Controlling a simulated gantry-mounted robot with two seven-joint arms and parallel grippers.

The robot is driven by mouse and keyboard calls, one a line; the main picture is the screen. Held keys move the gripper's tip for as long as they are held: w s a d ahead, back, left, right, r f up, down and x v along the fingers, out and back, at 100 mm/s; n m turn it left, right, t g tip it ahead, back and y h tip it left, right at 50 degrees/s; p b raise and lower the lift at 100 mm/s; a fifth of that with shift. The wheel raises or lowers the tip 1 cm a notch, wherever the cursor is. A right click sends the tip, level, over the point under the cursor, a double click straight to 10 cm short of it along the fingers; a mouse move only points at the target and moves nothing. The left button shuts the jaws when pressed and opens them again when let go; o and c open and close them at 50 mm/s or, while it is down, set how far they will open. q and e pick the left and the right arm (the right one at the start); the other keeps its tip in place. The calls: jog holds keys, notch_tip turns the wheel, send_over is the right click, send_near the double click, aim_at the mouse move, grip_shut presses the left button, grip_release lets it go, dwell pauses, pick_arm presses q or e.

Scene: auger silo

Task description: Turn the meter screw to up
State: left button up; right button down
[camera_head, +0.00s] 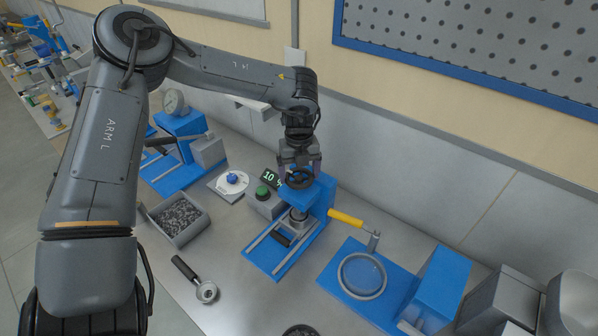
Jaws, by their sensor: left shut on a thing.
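My left gripper (299,171) points down over a blue stand (322,193) in the middle of the bench. It is shut on the dark round handwheel (305,182) at the top of this stand, and its fingers hide part of the wheel. A metal column (298,217) stands below the wheel, above two rails. No label marks which part is the meter screw. My right gripper does not show.
A small display (271,178) and a green button (262,191) stand close left of the gripper. A grey bin (176,219) of dark bits and a black-handled tool (194,279) lie left. A yellow-handled crank (346,218) and round sieve (362,275) stand right.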

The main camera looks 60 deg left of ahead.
pick_arm(q)
jog(key=m, duration=0.4)
jog(key=shift+m, duration=0.4)
jog(key=m, duration=0.5)
jog(key=shift+p, duration=0.3)
jog(key=m, duration=0.9)
jog(key=shift+m, duration=0.3)
jog(key=m, duration=0.4)
jog(key=shift+p, duration=0.35)
jog(key=m, duration=0.5)
jog(key=m+p, duration=0.1)
jog(key=m, duration=0.4)
jog(key=shift+p, duration=0.35)
jog(key=shift+m+p, duration=0.4)
jog(key=shift+m, duration=1.5)
